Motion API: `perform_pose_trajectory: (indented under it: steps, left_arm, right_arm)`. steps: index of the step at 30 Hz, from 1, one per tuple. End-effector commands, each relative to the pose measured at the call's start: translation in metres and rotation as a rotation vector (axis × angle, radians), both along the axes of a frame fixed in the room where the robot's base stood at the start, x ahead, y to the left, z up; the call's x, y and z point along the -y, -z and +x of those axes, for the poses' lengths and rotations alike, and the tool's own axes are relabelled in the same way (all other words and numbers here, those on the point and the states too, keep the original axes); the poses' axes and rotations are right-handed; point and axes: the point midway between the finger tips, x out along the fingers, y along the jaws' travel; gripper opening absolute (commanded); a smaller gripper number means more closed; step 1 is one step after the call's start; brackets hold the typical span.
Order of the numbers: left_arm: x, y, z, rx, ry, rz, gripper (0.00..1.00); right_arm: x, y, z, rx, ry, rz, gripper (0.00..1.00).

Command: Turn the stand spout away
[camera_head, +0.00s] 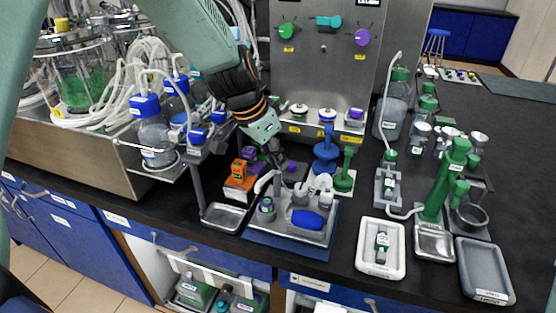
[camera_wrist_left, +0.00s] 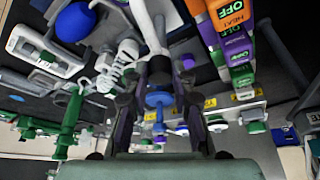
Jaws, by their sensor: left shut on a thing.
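My left gripper (camera_head: 274,163) reaches down over the tray at the middle of the bench. The pale curved stand spout (camera_head: 264,180) is just below its fingertips in the head view. In the left wrist view the spout (camera_wrist_left: 150,28) comes down from the top, and its end lies between the fingers of my left gripper (camera_wrist_left: 158,82). The fingers are shut on the spout; the exact contact is partly hidden. My right gripper is not in view.
A blue stand (camera_head: 326,152) and a green stand (camera_head: 345,172) are close behind and right. An orange-and-purple block (camera_head: 238,184) and a metal drip tray (camera_head: 224,216) are close on the left. A blue oval item (camera_head: 307,219) lies on the grey tray.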

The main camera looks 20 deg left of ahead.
Motion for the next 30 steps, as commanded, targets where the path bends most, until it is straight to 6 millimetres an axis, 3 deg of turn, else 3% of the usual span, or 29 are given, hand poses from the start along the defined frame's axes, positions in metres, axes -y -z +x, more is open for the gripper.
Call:
perform_pose_trajectory:
  steps: [9,29,30]
  left_arm:
    - [-0.001,0.002,0.000,-0.003,0.164,-0.001,0.00]
    - [0.000,0.002,0.000,-0.006,0.230,-0.001,0.00]
    - [0.001,0.002,0.000,-0.006,0.230,-0.001,0.26]
  right_arm:
    - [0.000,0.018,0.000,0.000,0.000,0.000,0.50]
    - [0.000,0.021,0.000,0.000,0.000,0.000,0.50]
    - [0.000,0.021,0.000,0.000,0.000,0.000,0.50]
